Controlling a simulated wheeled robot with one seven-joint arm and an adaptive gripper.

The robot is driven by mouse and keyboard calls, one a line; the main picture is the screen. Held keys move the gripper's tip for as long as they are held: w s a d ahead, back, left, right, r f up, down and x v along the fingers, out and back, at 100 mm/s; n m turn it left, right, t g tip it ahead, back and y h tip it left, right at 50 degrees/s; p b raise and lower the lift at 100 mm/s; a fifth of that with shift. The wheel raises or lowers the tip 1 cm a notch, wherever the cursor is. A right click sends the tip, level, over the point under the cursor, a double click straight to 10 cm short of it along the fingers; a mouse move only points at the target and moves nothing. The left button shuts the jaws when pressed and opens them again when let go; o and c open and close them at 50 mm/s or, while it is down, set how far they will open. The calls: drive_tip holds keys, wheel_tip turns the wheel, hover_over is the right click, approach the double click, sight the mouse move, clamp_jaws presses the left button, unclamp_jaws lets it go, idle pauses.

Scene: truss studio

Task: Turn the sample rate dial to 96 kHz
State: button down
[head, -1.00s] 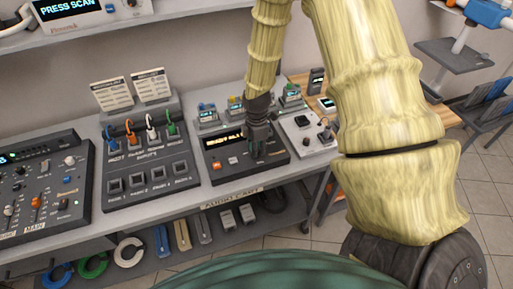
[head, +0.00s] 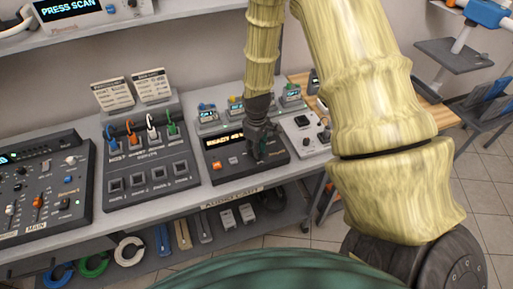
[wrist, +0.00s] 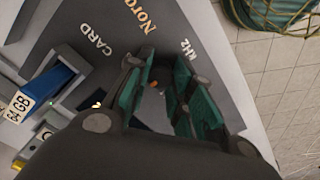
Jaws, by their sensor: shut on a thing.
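The recorder (head: 217,162) is a dark box on the grey table, with a lit display (head: 223,143) whose text seems to read "READY 48", the end being covered. My gripper (head: 258,155) points down onto the right part of its top. In the wrist view my gripper (wrist: 160,88) has its green-padded fingers closed around the sample rate dial beside the "kHz" lettering. The dial is almost wholly hidden between the fingers, and its pointer and scale marks cannot be read. A "CARD" label and a blue 64 GB card (wrist: 48,86) in a slot lie to the left.
A patch box (head: 150,180) with coloured cables stands left of the recorder, and a mixer (head: 40,195) beyond it. A light box with knobs (head: 305,135) is close on the right. Small devices (head: 208,117) stand behind.

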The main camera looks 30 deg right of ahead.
drive_tip(key=m, duration=0.6)
drive_tip(key=shift+w, duration=0.1)
drive_tip(key=m, duration=0.6)
drive_tip(key=shift+p, duration=0.3)
idle(0.3)
drive_tip(key=c, duration=1.2)
unclamp_jaws()
drive_tip(key=shift+r, duration=0.1)
wheel_tip(320, 180, up, 12)
